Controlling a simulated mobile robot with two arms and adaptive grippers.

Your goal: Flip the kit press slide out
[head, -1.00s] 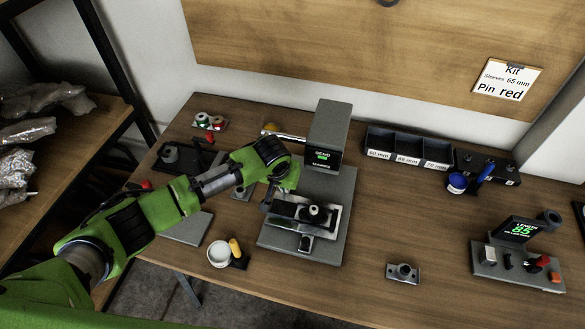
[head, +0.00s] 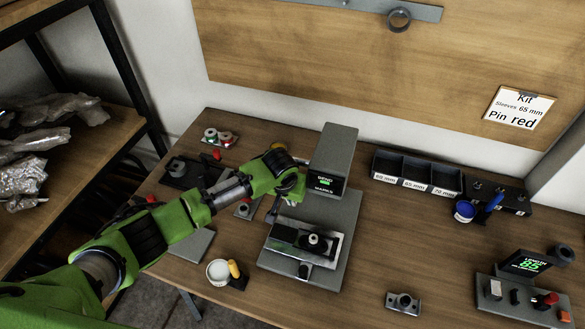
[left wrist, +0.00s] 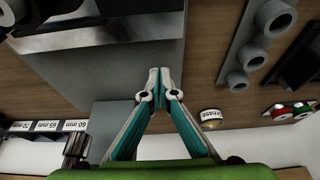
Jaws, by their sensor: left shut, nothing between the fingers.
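The grey kit press (head: 333,160) stands mid-table, with a lit display on its head. Its slide (head: 300,240), a metal plate carrying a dark round fitting, lies on the base in front of the head, not under it. My left gripper (head: 272,215) is at the left edge of the press, just behind and left of the slide; its fingertips are small and partly hard to make out here. In the left wrist view its fingers (left wrist: 158,77) are together with nothing between them, close to a grey press surface (left wrist: 110,60). Contact cannot be told. My right gripper is out of view.
Labelled bins (head: 415,172) and a blue cup (head: 464,211) are at the back right. A length gauge (head: 520,290) is at right. Table between press and gauge is mostly clear.

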